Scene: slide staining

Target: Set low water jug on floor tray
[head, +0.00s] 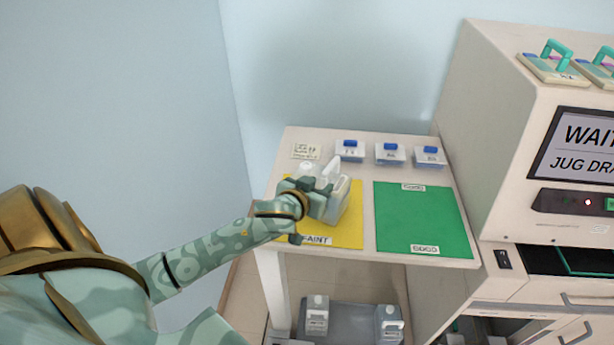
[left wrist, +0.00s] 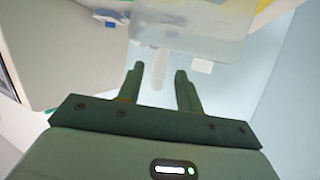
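A translucent white jug (head: 340,198) stands on the yellow mat (head: 352,238) on the small table. My left gripper (head: 318,192) is at the jug's near left side and hides part of it. The fingers are apart, with gaps on both sides of that part. The grey floor tray (head: 352,318) is below the table and holds two similar jugs, one at the left (head: 316,314) and one at the right (head: 389,324). My right gripper is not in view.
A green mat (head: 425,215) lies right of the yellow one. Several blue-lidded boxes (head: 390,153) line the table's back, beside a small note card (head: 306,151). A large machine with a screen (head: 580,145) stands at the right. The tabletop partly overhangs the floor tray.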

